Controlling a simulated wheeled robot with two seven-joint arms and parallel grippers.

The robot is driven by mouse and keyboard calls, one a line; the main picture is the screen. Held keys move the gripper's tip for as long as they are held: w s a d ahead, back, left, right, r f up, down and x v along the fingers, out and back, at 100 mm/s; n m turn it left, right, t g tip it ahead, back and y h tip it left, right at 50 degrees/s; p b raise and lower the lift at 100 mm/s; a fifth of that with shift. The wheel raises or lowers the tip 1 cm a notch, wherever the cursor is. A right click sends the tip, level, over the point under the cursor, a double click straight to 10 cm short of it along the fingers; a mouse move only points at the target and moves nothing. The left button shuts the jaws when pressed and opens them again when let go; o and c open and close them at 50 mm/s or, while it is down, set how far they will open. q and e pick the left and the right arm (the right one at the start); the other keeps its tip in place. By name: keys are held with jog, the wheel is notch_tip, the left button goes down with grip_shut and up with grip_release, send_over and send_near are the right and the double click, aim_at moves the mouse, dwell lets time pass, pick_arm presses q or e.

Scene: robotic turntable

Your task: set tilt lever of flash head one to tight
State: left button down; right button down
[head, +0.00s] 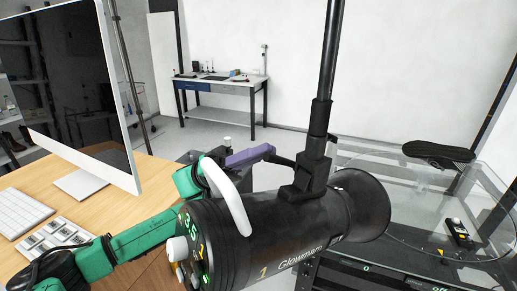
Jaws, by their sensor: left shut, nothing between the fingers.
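Flash head one (275,238) is a black cylinder marked "1" with a flared front facing right. It hangs from a dark bracket (311,178) on a black pole. A lever with a purple grip (250,156) and a black shank reaches left from the bracket, behind the body; I take it as the tilt lever. My left arm passes behind the back of the flash head. My left gripper (219,158) is shut and empty at the lever's left end, partly hidden by the white curved handle (230,197); contact is unclear. My right gripper is not in view.
A wooden desk (150,185) at left carries a monitor (75,95), a keyboard (20,213) and a key panel (55,238). A glass turntable (410,190) with a dark shoe (438,153) stands at right. A workbench (220,84) stands far back, with clear floor before it.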

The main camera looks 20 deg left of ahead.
pick_arm(q)
jog(key=m+g+b, duration=0.1)
jog(key=b, duration=0.1)
jog(key=f+m+g+b, duration=0.1)
jog(key=shift+s+d+f+m+b, duration=0.2)
jog(key=shift+s+m+b, duration=0.1)
jog(key=shift+m+b, duration=0.1)
jog(key=shift+m+g, duration=0.6)
jog(key=shift+r, duration=0.25)
